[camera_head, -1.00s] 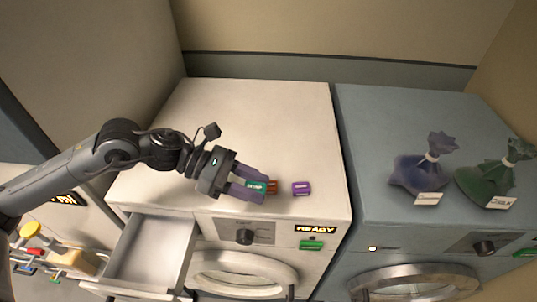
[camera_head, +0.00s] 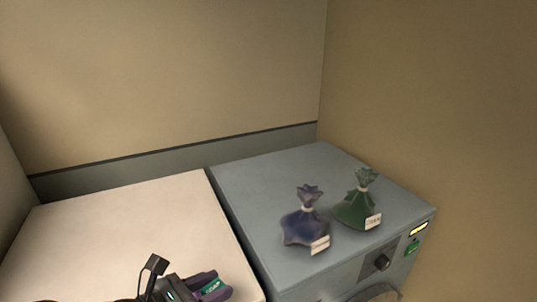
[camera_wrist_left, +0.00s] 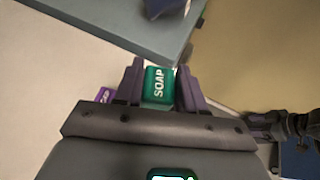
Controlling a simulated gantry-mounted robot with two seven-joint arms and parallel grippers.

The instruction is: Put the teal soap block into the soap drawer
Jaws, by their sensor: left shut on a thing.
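The teal soap block (camera_wrist_left: 159,86), with SOAP lettered in white, sits between the two fingers of my left gripper (camera_wrist_left: 161,88) in the left wrist view. The gripper is shut on it. In the head view my left gripper (camera_head: 212,286) shows at the bottom edge, over the front of the white machine's top, with a bit of the teal block (camera_head: 212,286) between its fingers. I cannot tell how far the block is off the surface. The soap drawer is outside both present views.
The white machine top (camera_head: 120,235) is clear behind the gripper. A purple block (camera_wrist_left: 105,95) lies left of the fingers in the wrist view. On the blue-grey machine (camera_head: 250,185) stand a blue bag (camera_head: 303,226) and a green bag (camera_head: 357,212), both labelled. Walls close in behind and right.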

